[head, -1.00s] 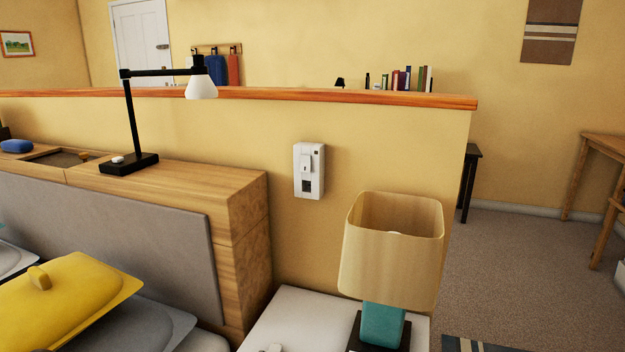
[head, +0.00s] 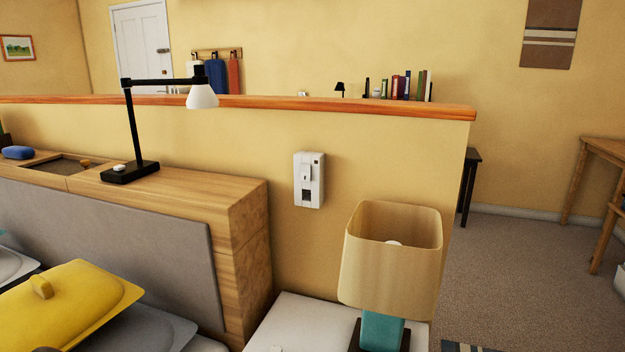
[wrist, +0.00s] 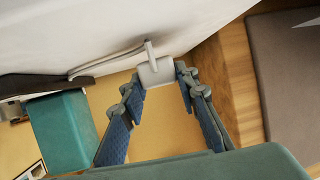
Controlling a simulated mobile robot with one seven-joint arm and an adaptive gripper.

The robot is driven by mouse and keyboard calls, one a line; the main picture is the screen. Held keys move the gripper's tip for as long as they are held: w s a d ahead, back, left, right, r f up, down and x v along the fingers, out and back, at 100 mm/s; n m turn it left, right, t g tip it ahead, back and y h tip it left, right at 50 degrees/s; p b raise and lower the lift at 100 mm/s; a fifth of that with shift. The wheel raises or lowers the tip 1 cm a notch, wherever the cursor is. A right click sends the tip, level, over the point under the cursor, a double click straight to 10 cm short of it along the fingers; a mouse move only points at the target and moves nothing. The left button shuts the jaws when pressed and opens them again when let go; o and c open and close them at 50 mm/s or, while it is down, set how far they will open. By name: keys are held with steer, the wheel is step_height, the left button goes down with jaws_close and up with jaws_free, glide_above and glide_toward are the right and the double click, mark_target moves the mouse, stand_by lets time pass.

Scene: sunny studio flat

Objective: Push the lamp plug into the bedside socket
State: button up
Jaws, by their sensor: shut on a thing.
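The bedside socket (head: 309,180) is a white upright box on the yellow partition wall, with a switch-like part and a dark opening below it. The lamp has a tan shade (head: 392,262) and a teal base (head: 382,331), and stands on the white bedside table (head: 297,318). In the wrist view the white plug (wrist: 156,73) sits between the tips of my gripper (wrist: 158,80), which is shut on it. A pale cord (wrist: 105,61) runs left from near the plug towards the lamp's teal base (wrist: 62,132). My gripper is out of the head view. I cannot make out the socket in the wrist view.
A wooden headboard cabinet (head: 236,215) stands left of the socket and carries a black desk lamp (head: 141,150). A yellow cushion-like lidded dish (head: 75,292) is at lower left. The wall around the socket is bare; the shade stands close at its lower right.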

steer(key=shift+r+p, duration=1.2)
steer(key=shift+r, duration=0.35)
